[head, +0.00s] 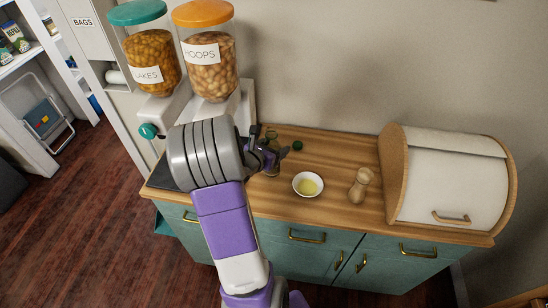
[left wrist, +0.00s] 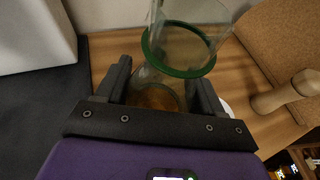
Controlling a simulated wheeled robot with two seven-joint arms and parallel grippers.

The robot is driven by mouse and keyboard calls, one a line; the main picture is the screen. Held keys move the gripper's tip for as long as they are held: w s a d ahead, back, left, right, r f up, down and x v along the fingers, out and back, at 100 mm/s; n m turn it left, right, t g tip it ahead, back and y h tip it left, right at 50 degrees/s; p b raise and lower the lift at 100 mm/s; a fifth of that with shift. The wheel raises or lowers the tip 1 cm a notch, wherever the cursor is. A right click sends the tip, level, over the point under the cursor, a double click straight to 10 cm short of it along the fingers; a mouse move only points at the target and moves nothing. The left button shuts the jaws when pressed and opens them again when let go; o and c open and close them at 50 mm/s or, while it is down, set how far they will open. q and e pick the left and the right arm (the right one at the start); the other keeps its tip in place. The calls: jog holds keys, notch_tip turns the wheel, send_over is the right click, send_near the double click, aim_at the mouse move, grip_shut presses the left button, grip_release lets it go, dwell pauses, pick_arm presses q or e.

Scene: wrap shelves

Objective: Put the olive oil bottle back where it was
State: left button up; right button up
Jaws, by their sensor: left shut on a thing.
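My left gripper (head: 272,156) is over the counter's left part, its fingers partly hidden by my wrist in the head view. In the left wrist view it (left wrist: 158,92) is shut on a clear glass bottle with amber oil low inside (left wrist: 157,97), which I take for the olive oil bottle. Its base seems close to the wood; I cannot tell whether it touches. A clear glass piece with a green rim (left wrist: 185,68) shows just beyond; whether it is a separate vessel is unclear. My right gripper is not in view.
A bread bin (head: 450,180) fills the counter's right end. Two cereal dispensers (head: 151,62) (head: 209,68) stand at the left. A small dark green item (head: 297,146) lies behind the bowl.

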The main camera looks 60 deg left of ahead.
pick_arm(q)
jog(key=shift+f+b, duration=0.5)
jog(key=shift+f, duration=1.2)
jog(key=shift+f, duration=0.15)
jog(key=o, duration=1.4)
jog(key=shift+o, duration=0.2)
